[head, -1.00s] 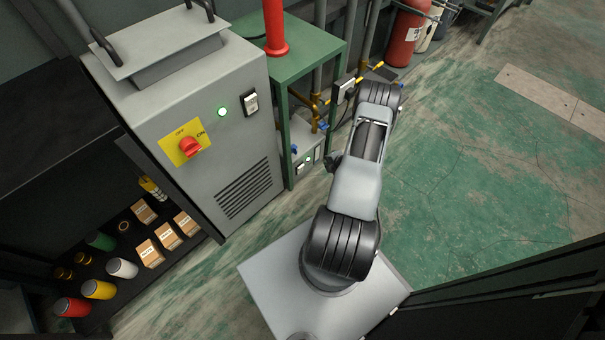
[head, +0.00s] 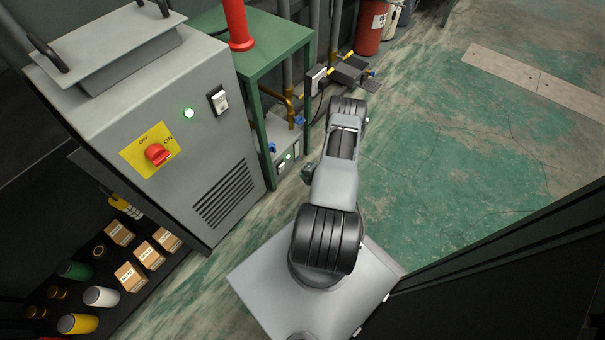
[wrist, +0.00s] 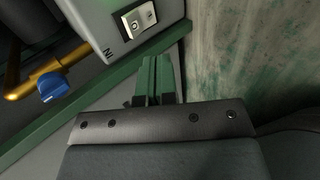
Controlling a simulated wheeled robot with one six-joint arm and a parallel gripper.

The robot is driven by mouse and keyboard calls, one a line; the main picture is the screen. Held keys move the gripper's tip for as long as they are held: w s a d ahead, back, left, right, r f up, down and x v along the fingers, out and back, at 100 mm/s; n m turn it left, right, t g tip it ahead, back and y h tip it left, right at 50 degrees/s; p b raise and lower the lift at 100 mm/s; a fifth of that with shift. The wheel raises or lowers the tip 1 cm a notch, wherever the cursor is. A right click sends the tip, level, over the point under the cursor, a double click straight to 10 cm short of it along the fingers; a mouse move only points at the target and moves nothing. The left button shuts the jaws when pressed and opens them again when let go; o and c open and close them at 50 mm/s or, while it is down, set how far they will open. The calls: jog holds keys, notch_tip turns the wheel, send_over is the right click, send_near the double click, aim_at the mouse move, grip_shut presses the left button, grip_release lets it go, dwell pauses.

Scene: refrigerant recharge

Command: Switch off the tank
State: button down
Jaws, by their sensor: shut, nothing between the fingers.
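A small grey box (head: 286,138) with a lit green lamp and switches stands low under the green table. In the wrist view its white rocker switch (wrist: 138,19) is close, ahead and slightly left of my gripper (wrist: 156,62). The fingers are together, empty, and apart from the switch. In the head view my arm reaches away from the base, and the fingers cannot be made out. A blue-handled valve (wrist: 53,86) on a brass pipe is to the left in the wrist view. Which object is called the tank is not marked.
A large grey cabinet (head: 150,110) with a red rotary switch (head: 158,155) and lit green lamp stands left. The green table (head: 278,42) bears a red cylinder (head: 237,22). Shelves with boxes and cans are lower left. Open floor (head: 450,140) lies right.

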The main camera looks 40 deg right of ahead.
aim_at(283, 168)
jog(key=shift+w+a+f+b, duration=0.25)
jog(key=shift+w+f+b, duration=0.45)
jog(key=shift+w, duration=0.85)
jog(key=shift+w+a+f+b, duration=0.3)
jog(key=shift+w+f+b, duration=0.45)
jog(key=shift+w, duration=0.8)
jog(key=shift+w+a+f+b, duration=0.25)
jog(key=shift+w+f+b, duration=0.45)
jog(key=shift+w, duration=0.85)
